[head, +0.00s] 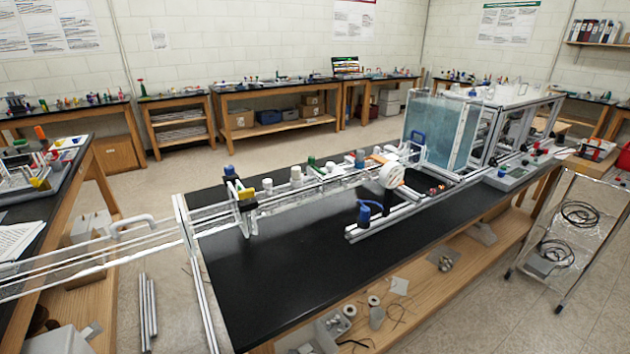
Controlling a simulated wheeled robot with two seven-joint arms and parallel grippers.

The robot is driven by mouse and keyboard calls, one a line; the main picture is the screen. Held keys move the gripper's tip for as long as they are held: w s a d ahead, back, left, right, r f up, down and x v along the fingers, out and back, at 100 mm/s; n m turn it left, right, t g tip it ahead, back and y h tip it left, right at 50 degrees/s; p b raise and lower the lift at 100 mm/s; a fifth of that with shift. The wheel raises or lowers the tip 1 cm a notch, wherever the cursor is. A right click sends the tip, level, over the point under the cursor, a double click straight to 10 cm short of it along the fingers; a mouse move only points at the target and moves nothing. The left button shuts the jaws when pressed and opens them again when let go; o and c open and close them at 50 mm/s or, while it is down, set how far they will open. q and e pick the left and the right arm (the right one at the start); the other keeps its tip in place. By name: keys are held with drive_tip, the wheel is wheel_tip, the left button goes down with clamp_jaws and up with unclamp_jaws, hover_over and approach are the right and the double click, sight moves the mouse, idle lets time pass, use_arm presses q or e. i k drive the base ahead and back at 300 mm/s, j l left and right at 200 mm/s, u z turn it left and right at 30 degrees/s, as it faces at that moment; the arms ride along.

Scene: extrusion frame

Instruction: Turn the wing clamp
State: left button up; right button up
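A metal extrusion rail (300,185) runs along the black bench and carries several small clamps and knobs. Near its left end stands a black bracket with a blue-topped knob (230,171) and a yellow part (246,194). A blue knob with a curved blue handle (364,212) sits on a shorter front rail (400,218). A white round disc (391,175) stands by the rails farther right. I cannot tell which of these small parts is the wing clamp. Neither of my grippers shows in this view.
The black bench top (300,270) is clear in front of the rails. A clear water tank (432,130) stands at the bench's far end. Long pale rails with a white handle (132,224) reach in from the left. A wire cart (575,235) stands at right.

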sight(246, 195)
drive_tip(key=i+l+u, duration=0.1)
drive_tip(key=l+u, duration=0.3)
drive_tip(key=l, duration=0.15)
drive_tip(key=l+u, duration=0.35)
drive_tip(key=l, duration=0.15)
